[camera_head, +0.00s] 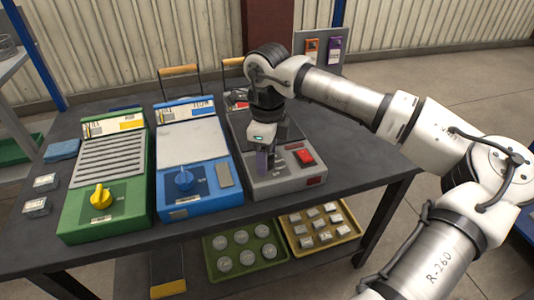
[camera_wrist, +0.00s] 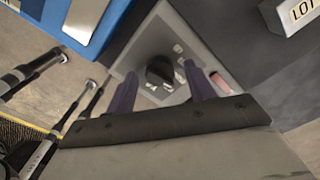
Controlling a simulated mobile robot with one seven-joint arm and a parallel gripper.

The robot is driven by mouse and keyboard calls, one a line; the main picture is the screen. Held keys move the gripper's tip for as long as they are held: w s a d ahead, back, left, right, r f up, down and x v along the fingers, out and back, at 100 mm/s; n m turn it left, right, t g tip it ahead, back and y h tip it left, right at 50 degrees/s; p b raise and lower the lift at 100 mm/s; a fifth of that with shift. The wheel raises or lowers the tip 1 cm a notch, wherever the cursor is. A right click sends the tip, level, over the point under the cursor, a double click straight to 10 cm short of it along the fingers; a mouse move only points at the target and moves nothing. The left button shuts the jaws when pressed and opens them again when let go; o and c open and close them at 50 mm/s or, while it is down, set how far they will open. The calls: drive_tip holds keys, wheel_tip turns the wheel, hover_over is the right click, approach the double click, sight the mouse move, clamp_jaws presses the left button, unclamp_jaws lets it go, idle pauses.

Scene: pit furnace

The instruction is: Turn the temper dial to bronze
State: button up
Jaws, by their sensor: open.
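A black dial (camera_wrist: 160,71) sits on the light panel of a grey unit (camera_head: 287,183). In the wrist view it lies between the two purple fingers of my gripper (camera_wrist: 162,69), which are apart. Whether the fingers touch the dial or are still above it I cannot tell. In the head view my gripper (camera_head: 265,162) points down over the front left of the grey unit and hides the dial. The dial's markings are too small to read, so I cannot tell its setting or where bronze is.
A red switch (camera_head: 303,157) is right of my gripper. The table's right side is clear.

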wheel_tip(320, 180, up, 14)
drive_tip(key=p, duration=0.1)
drive_tip(key=shift+f, duration=0.2)
drive_tip(key=shift+s+f, duration=0.1)
